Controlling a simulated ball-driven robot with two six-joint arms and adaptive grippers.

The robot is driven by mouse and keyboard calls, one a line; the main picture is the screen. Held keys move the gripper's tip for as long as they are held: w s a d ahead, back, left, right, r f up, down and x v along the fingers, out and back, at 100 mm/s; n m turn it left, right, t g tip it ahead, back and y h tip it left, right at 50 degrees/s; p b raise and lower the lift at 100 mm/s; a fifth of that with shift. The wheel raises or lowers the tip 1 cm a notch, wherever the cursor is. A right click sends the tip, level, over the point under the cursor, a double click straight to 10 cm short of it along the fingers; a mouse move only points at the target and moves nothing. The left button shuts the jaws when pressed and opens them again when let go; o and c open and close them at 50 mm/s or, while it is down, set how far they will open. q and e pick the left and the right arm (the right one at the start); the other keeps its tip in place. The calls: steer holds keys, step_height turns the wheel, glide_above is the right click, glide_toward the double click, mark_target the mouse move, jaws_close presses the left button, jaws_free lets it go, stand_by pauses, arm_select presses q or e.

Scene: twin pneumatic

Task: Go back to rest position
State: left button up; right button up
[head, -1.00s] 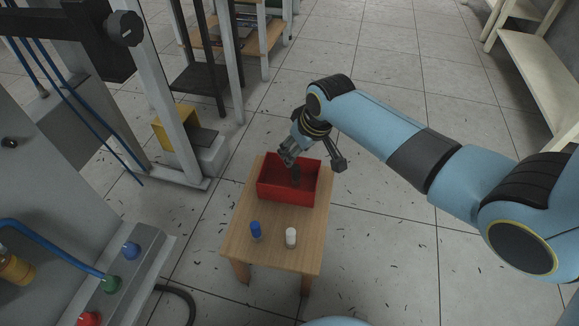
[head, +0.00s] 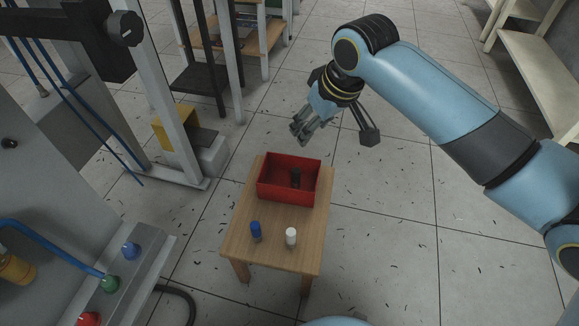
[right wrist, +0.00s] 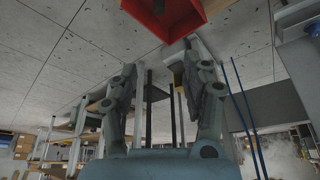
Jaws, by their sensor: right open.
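My right gripper (head: 301,130) is in the air above and behind the red box, clear of it. Its fingers also show in the right wrist view (right wrist: 160,75), spread apart with nothing between them. The red box (head: 275,191) stands on the small wooden table (head: 245,215), and a dark object (head: 295,178) is inside it. A blue-capped piece (head: 256,231) and a white piece (head: 291,236) stand on the table in front of the box. The box's red wall is at the top of the right wrist view (right wrist: 150,20). My left gripper is not in view.
A grey machine with a control panel (head: 125,275) of blue, green and red buttons stands at the left. A metal frame with a yellow part (head: 176,127) is left of the table. Shelves (head: 535,75) stand at the upper right. The floor right of the table is free.

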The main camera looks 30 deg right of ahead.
stand_by(0.4)
steer(key=s+a+f+g, duration=0.1)
steer(key=s+f+g, duration=0.1)
steer(key=s+f, duration=0.6)
steer(key=s+f+g+h, duration=0.1)
steer(key=s+f, duration=0.3)
steer(key=s, duration=0.9)
steer(key=s+a+f+g, duration=0.1)
steer(key=s+f+g, duration=0.1)
steer(key=s+f, duration=0.65)
arm_select(q)
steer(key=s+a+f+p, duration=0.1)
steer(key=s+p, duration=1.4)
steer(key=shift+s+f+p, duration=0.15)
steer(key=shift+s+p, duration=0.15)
steer(key=shift+p, duration=0.1)
arm_select(e)
steer(key=s+d, duration=0.2)
steer(key=s, duration=1.3)
steer(key=shift+s+r+t, duration=0.25)
steer(key=shift+r+t, duration=0.15)
steer(key=shift+r, duration=0.05)
